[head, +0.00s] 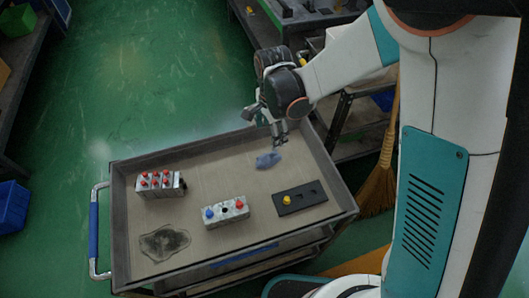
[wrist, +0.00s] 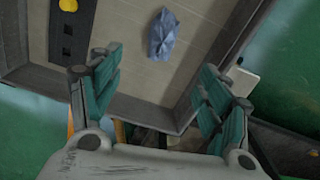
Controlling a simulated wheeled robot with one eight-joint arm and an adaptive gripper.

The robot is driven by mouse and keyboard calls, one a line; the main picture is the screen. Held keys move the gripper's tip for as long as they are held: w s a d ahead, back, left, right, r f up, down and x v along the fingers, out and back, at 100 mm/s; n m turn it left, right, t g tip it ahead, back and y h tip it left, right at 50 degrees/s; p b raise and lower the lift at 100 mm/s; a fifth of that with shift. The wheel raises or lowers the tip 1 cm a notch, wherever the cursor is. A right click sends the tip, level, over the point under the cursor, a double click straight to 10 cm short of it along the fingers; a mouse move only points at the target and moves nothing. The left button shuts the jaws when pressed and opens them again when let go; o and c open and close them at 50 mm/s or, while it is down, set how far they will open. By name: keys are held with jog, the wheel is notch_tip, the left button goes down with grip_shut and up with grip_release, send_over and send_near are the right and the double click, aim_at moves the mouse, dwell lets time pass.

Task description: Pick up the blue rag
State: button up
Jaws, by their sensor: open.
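The blue rag (head: 268,160) lies crumpled on the bed of the cart, near its far right part. In the wrist view the rag (wrist: 163,34) lies ahead of the fingers, between their lines and apart from them. My gripper (head: 279,143) hangs just above and behind the rag in the head view. In the wrist view my gripper (wrist: 160,85) has its two teal-padded fingers spread wide, with nothing between the pads.
The cart tray (head: 122,220) has raised walls. A broom (head: 380,185) stands right.

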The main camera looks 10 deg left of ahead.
jog(key=b, duration=0.3)
send_near(269, 155)
notch_tip(269, 155, down, 5)
jog(key=shift+s+f, duration=0.15)
jog(key=shift+w+f+b, duration=0.15)
jog(key=shift+f+b, duration=0.4)
jog(key=shift+f, duration=0.8)
jog(key=shift+w+f+b, duration=0.1)
jog(key=shift+f+b, duration=0.45)
jog(key=shift+f, duration=0.75)
jog(key=shift+r, duration=0.1)
jog(key=c, duration=1.1)
